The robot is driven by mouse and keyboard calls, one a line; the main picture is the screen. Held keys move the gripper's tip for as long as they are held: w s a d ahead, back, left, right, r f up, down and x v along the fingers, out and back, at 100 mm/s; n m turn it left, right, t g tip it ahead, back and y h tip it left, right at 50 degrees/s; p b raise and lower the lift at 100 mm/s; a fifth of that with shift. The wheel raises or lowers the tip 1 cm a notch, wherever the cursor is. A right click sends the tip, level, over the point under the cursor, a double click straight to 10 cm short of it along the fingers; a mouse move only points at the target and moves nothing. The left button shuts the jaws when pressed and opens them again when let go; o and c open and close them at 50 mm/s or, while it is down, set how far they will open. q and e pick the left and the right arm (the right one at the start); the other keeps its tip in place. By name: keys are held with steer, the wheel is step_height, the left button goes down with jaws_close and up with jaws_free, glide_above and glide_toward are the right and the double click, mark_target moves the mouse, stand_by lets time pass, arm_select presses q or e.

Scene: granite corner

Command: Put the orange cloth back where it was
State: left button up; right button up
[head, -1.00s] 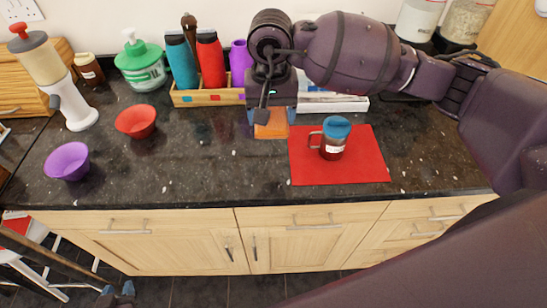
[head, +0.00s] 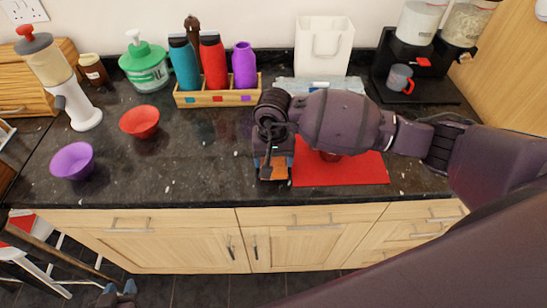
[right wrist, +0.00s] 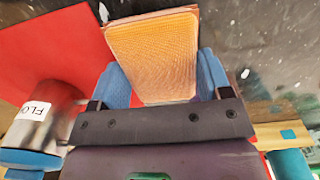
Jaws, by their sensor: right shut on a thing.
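The orange cloth (head: 281,167) is a flat folded rectangle. My right gripper (head: 274,172) is shut on it, over the front part of the dark counter, just left of the red mat (head: 340,174). In the right wrist view the cloth (right wrist: 155,50) sits between the two blue fingers of the gripper (right wrist: 160,82). I cannot tell whether it touches the counter. My left gripper (head: 118,291) is low at the bottom left, in front of the cabinets, empty with its blue tips apart.
A wooden box (head: 217,98) with bottles stands behind. A red bowl (head: 139,121) and a purple bowl (head: 72,160) are left. The counter between bowls and gripper is clear.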

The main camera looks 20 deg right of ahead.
mark_target(273, 160)
steer(key=shift+f, duration=0.3)
steer(key=shift+f, duration=0.1)
steer(key=o, duration=0.9)
steer(key=shift+r, duration=0.3)
step_height(273, 160, up, 12)
steer(key=b, duration=0.1)
steer(key=shift+f, duration=0.15)
